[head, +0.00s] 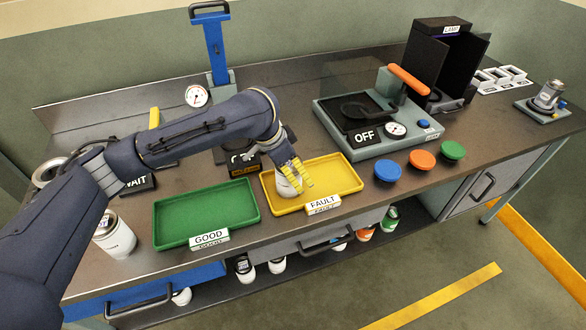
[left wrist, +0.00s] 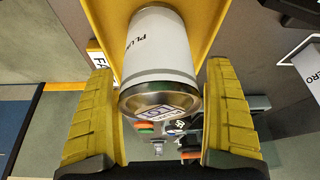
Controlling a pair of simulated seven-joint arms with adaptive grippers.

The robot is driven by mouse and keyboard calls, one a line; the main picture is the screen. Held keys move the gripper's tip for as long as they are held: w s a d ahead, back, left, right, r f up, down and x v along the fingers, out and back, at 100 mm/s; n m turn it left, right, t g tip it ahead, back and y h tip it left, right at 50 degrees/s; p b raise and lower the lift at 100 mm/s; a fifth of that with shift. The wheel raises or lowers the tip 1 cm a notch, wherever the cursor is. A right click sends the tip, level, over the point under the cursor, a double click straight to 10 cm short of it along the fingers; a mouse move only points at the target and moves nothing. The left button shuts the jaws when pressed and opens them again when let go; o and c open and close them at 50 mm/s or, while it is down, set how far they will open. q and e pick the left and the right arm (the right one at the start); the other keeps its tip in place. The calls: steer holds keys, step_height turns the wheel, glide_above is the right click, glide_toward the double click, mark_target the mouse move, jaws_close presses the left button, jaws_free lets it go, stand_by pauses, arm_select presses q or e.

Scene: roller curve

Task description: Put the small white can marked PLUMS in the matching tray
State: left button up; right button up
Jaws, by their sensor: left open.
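The small white can (head: 287,188) is at the left part of the yellow tray (head: 338,177), which carries a FAULT sign. Part of the word PLUMS reads on the white can in the left wrist view (left wrist: 158,50), where its metal lid end faces me. I cannot tell whether it is upright or tilted. My left gripper (head: 299,175) is over the yellow tray, open, with its yellow fingers on either side of the can and gaps visible beside it. The green tray (head: 170,220) with a GOOD sign is empty, left of the yellow one. My right gripper is not in view.
A larger white can (head: 114,238) stands at the bench's left front, near my arm. The press marked OFF (head: 375,115) is behind the yellow tray. Several cans sit on a shelf below.

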arm_select(q)
steer(key=shift+r, duration=0.1)
steer(key=shift+a+r, duration=0.1)
steer(key=shift+r, duration=0.25)
steer(key=v, duration=1.1)
steer(key=shift+s+a+r, duration=0.1)
steer(key=shift+r, duration=0.05)
stand_by(1.0)
